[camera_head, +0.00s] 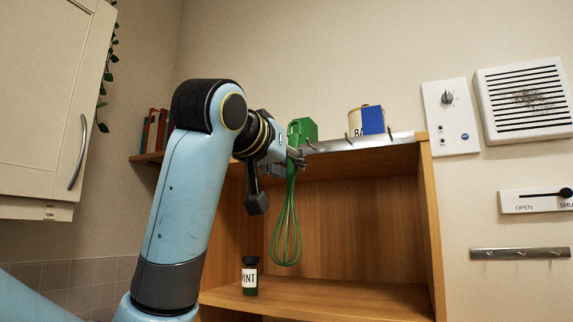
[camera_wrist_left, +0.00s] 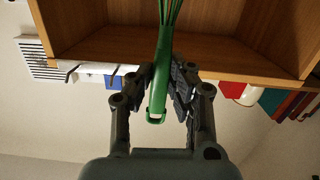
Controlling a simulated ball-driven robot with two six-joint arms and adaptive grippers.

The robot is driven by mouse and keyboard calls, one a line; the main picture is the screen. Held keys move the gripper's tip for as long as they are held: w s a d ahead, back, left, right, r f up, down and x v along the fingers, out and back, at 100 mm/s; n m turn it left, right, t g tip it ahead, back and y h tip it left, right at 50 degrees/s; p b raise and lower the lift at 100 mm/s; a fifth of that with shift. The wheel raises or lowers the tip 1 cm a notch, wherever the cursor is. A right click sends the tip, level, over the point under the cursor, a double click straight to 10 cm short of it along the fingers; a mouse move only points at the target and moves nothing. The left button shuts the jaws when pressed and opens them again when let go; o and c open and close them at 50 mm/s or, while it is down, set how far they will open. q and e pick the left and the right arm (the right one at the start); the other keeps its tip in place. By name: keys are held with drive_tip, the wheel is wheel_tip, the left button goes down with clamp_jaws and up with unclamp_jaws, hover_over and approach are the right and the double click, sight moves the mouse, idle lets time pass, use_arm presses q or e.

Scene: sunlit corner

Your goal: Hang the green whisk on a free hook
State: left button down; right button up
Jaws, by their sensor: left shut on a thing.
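The green whisk (camera_head: 287,230) hangs upright, wires down, in front of the open wooden shelf. My left gripper (camera_head: 292,160) is shut on its handle, which shows between the fingers in the left wrist view (camera_wrist_left: 158,90). A metal hook rail (camera_head: 375,140) runs along the shelf's top front edge, to the right of the gripper. Several hooks show on it, with nothing seen hanging from them. The rail's left part is hidden by my arm and gripper. The rail also shows in the left wrist view (camera_wrist_left: 92,71). My right gripper is not in view.
A labelled jar (camera_head: 250,275) stands inside the shelf (camera_head: 330,302). Another hook rail (camera_head: 520,253) is on the right wall. A cabinet (camera_head: 50,100) is at left.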

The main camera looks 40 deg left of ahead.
use_arm(q)
drive_tip(key=b+x, duration=0.1)
drive_tip(key=x, duration=0.7)
drive_tip(key=shift+w+f+b, duration=0.3)
drive_tip(key=shift+f, duration=0.1)
idle(0.3)
drive_tip(key=shift+a+f, duration=0.1)
idle(0.5)
